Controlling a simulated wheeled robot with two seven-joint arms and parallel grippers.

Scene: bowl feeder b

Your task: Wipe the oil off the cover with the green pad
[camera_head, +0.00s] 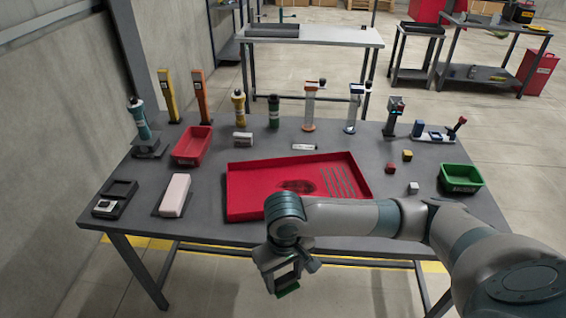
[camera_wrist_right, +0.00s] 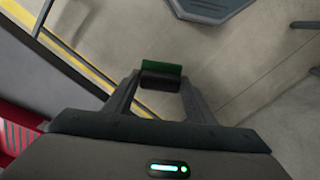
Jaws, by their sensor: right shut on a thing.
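My right gripper (camera_head: 284,284) hangs in front of the table's near edge, over the floor. It is shut on the green pad (camera_head: 288,290), which shows as a green edge at its fingertips. In the right wrist view the fingers (camera_wrist_right: 160,85) hold the pad (camera_wrist_right: 162,68), green with a dark lower part. The red cover (camera_head: 240,190) lies on the table as a shallow tray with a raised rim. A dark oil smear (camera_head: 297,187) is on its middle, beside several slots. My right arm hides part of its near edge. My left gripper is not in view.
A pink-white block (camera_head: 174,195) and a black tray (camera_head: 115,197) stand left of the cover. A red bin (camera_head: 192,146) is behind, a green bin (camera_head: 461,178) at right. Small cubes (camera_head: 413,188) lie right of the cover. Bottles and stands line the table's back.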

